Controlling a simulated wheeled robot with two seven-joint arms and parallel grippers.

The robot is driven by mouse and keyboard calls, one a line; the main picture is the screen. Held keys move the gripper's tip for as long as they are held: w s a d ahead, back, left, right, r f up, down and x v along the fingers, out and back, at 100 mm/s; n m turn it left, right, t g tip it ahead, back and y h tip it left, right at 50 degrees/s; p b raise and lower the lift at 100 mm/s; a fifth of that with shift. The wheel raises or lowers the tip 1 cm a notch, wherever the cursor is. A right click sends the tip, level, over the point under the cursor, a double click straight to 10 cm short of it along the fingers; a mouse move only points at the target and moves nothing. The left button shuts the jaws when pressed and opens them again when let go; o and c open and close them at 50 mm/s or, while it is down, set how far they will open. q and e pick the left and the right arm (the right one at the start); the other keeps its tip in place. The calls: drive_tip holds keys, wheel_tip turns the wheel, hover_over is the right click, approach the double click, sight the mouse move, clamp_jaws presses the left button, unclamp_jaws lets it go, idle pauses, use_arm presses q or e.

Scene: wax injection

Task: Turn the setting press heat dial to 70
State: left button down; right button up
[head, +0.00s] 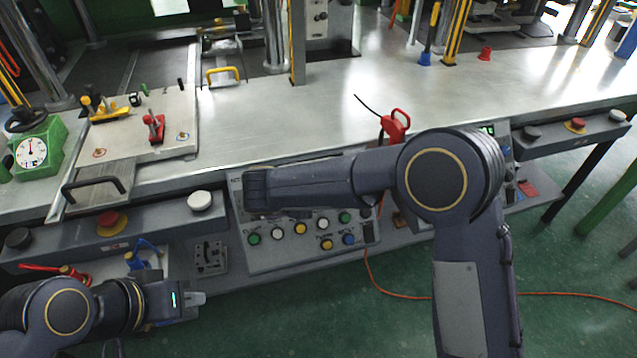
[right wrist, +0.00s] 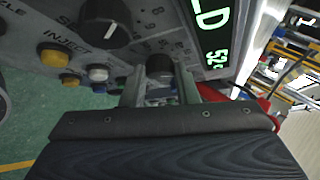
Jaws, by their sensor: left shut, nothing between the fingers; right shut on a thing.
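In the right wrist view my right gripper (right wrist: 161,82) is shut on a dark round knob (right wrist: 159,66) on the grey control panel. The fingers hide its pointer and label, so I cannot read its setting or confirm that it is the heat dial. A green-lit display (right wrist: 212,30) beside it shows "LD" and a figure like 52, partly cut off. In the head view my right arm covers the upper panel and hides the right gripper. My left gripper (head: 190,300) is shut and empty, low at the left, apart from the panel.
Another black dial (right wrist: 106,22) with a white pointer sits on the panel, near a yellow button (right wrist: 54,58) and a white button (right wrist: 98,73). A red handheld tool (head: 395,124) stands on the bench. A green-framed gauge (head: 35,150) stands at the left. The bench's middle is clear.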

idle(0.3)
drive_tip(key=shift+f, duration=0.1)
drive_tip(key=o, duration=1)
drive_tip(key=shift+c, duration=0.2)
drive_tip(key=p+v, duration=0.1)
drive_tip(key=v, duration=0.7)
drive_tip(key=shift+w+d, duration=0.15)
